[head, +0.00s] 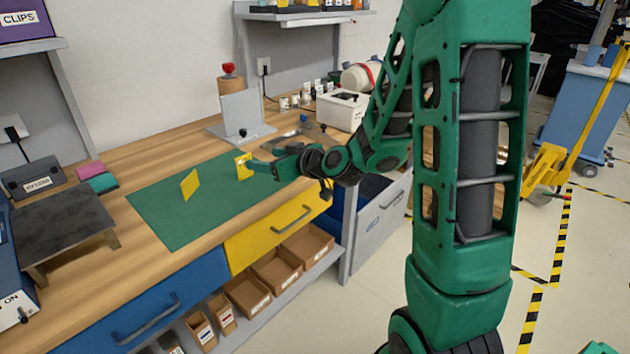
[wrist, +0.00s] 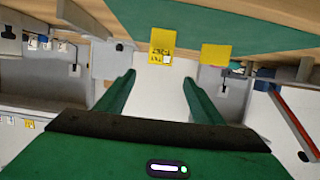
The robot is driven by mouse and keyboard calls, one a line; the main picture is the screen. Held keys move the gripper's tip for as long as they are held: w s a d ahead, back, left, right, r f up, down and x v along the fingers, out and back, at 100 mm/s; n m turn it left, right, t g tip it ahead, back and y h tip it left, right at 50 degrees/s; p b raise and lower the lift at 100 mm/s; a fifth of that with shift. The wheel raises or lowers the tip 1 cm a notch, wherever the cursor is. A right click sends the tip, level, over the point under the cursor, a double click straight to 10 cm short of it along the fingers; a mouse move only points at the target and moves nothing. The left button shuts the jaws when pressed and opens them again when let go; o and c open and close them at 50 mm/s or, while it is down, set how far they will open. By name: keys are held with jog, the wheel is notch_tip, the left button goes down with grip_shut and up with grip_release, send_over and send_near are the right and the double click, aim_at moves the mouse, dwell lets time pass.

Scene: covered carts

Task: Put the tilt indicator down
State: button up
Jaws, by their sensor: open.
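Two small yellow plates are at the green mat (head: 160,213) on the workbench. One yellow plate with dark marks and a pale square (head: 241,168) is upright right by the tips of my gripper (head: 250,164); it also shows in the wrist view (wrist: 163,42). The other, a plain yellow plate (head: 190,185), stands tilted to its left, and it shows in the wrist view (wrist: 215,54). I cannot tell for sure which is the tilt indicator. In the wrist view my gripper (wrist: 158,75) has its fingers apart, with nothing seen held between them.
A grey upright plate on a base (head: 241,113) stands just behind the mat. A white box (head: 342,110) and small jars are at the back right. A dark low stand (head: 63,222) and pink and teal blocks (head: 92,172) are left. The mat's left part is clear.

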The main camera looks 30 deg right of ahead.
jog(key=s+d+f+m+g+h, duration=0.2)
jog(key=s+d+g, duration=0.25)
jog(key=s, duration=0.55)
jog(key=s+d+f+m+g+h, duration=0.2)
jog(key=s+d+g, duration=0.3)
jog(key=s, duration=0.6)
jog(key=s+d+r+m+g, duration=0.1)
jog(key=s+d+m+g, duration=0.1)
jog(key=s, duration=0.7)
jog(key=s+d+r+m+g, duration=0.1)
jog(key=s+m, duration=0.3)
jog(key=s, duration=0.5)
jog(key=shift+s+d+g, duration=0.2)
jog(key=shift+d+g, duration=0.4)
jog(key=shift+g, duration=0.15)
jog(key=shift+w+f+h, duration=0.3)
jog(key=shift+w, duration=0.35)
jog(key=shift+o, duration=0.6)
